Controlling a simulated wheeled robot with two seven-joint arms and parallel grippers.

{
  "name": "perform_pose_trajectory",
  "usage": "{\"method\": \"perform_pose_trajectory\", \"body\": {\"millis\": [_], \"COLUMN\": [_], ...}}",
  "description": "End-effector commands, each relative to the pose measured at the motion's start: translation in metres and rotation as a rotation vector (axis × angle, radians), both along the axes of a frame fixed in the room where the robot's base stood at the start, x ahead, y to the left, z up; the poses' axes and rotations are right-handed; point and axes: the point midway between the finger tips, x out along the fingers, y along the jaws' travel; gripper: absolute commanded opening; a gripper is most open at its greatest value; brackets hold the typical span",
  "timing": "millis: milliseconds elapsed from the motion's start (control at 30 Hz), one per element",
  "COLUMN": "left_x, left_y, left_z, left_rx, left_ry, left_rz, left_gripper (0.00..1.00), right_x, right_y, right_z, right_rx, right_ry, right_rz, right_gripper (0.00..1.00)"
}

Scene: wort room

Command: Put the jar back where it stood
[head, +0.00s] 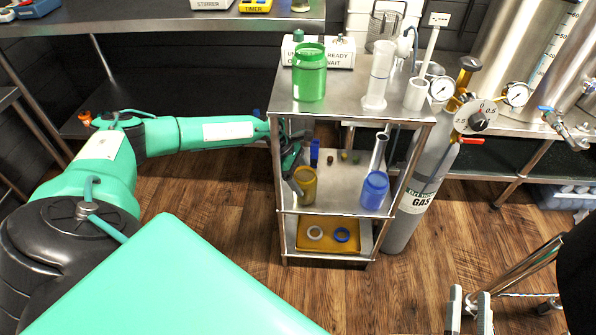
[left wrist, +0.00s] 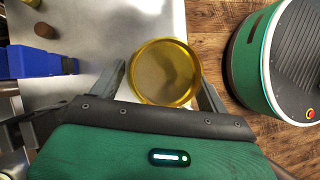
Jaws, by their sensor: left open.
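A yellow jar (head: 306,187) stands upright at the front left of the middle shelf (head: 338,190) of a steel rack. My left gripper (head: 294,172) reaches in from the rack's left side. In the left wrist view the yellow jar (left wrist: 164,72) is seen from above, its round mouth between the two open fingers; I cannot tell whether they touch it. A green jar (head: 309,72) stands on the rack's top. A blue jar (head: 375,190) stands at the right of the middle shelf. I cannot make out my right gripper.
A blue object (head: 315,153) and small dark stoppers (head: 343,156) are behind the yellow jar. The bottom shelf holds a yellow tray (head: 330,227) with two rings. A gas cylinder (head: 412,205) stands right of the rack. Rack posts and the shelf above limit room around the gripper.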

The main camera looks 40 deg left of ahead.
Motion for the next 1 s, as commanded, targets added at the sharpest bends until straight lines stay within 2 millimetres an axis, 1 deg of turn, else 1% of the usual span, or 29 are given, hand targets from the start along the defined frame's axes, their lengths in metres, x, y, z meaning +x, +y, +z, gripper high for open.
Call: {"method": "perform_pose_trajectory", "body": {"millis": [67,167,400,500,600,767,1000], "left_x": [0.000,-0.002,-0.008,-0.010,-0.012,-0.013,-0.013], "left_y": [0.004,0.012,0.039,0.048,0.055,0.061,0.061], "left_z": [0.007,0.022,0.067,0.082,0.093,0.102,0.103], "left_rx": [0.001,0.000,0.002,0.001,0.000,0.000,0.000], "left_ry": [-0.002,-0.001,-0.002,-0.002,-0.001,-0.001,-0.001], "left_rz": [0.001,0.002,0.001,0.002,0.000,-0.001,-0.001], "left_gripper": [0.77,0.77,0.77,0.77,0.77,0.77,0.77], "right_x": [0.000,-0.007,-0.024,-0.031,-0.036,-0.041,-0.041], "right_y": [0.001,0.006,0.016,0.018,0.020,0.022,0.022], "right_z": [-0.001,-0.020,-0.058,-0.071,-0.080,-0.087,-0.089], "right_rx": [-0.004,-0.023,-0.072,-0.088,-0.100,-0.109,-0.111], "right_ry": [0.014,0.108,0.306,0.372,0.418,0.454,0.458], "right_rz": [0.002,0.020,0.062,0.077,0.087,0.096,0.096], "right_gripper": [0.36,0.36,0.36,0.36,0.36,0.36,0.36]}}
